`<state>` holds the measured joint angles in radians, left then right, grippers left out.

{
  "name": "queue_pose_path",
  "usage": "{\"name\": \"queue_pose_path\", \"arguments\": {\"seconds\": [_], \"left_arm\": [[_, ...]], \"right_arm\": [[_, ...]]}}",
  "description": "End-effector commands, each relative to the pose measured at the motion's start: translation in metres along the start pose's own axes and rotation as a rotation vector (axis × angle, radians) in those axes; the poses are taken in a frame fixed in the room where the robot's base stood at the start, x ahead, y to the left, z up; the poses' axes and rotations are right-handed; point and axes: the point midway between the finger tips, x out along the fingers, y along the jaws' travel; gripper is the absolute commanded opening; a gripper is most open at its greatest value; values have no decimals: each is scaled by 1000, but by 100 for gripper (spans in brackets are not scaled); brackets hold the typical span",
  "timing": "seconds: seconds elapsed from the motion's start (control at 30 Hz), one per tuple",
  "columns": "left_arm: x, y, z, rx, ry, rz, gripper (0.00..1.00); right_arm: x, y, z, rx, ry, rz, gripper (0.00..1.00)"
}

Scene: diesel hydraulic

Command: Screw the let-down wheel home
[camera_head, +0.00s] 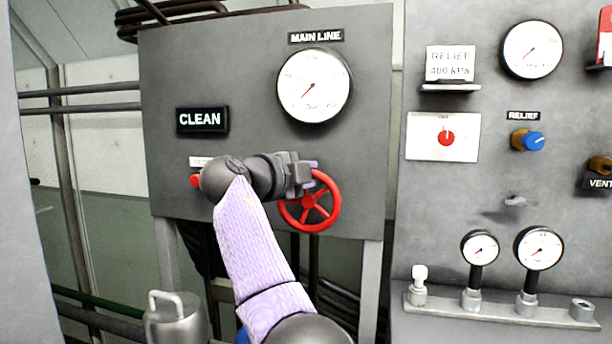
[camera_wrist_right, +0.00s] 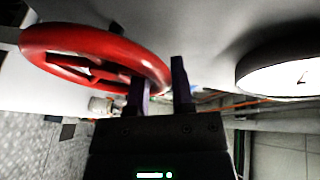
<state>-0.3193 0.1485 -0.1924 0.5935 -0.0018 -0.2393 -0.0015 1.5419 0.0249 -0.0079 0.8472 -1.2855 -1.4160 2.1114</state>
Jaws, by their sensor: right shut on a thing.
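The let-down wheel (camera_head: 312,204) is a red, spoked handwheel at the lower right of the left grey panel, below the main line gauge. It also shows large at the upper left of the right wrist view (camera_wrist_right: 75,42). My right gripper (camera_head: 308,168) is at the wheel's upper rim, shut on it. In the right wrist view its two dark fingers (camera_wrist_right: 160,82) stand by the near end of the rim, with a gap showing between them. The wheel's stem is hidden. My left gripper is out of view.
The main line gauge (camera_head: 314,86) is above my right gripper. A CLEAN sign (camera_head: 202,119) and a red button (camera_head: 196,181) are to the left. The right panel carries a blue relief knob (camera_head: 533,141), and a shelf with small gauges (camera_head: 539,249). A grey canister (camera_head: 177,320) stands at lower left.

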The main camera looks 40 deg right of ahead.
Motion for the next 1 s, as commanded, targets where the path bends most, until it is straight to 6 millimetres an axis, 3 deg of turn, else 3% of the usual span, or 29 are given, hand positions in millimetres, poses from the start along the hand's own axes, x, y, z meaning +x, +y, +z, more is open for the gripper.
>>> {"name": "queue_pose_path", "arguments": {"seconds": [0.17, 0.2, 0.3, 0.83, 1.0], "left_arm": [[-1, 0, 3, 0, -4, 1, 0], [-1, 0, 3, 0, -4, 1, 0], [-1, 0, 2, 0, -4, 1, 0], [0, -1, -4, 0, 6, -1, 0], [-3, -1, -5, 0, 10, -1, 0]], "right_arm": [[0, -7, -5, 9, 9, -14, 0], [0, -7, -5, 9, 9, -14, 33], [0, -6, -4, 8, 9, -12, 54], [-2, -2, -1, 2, 3, -4, 55], [-34, -2, -1, 4, 0, -5, 55]]}}
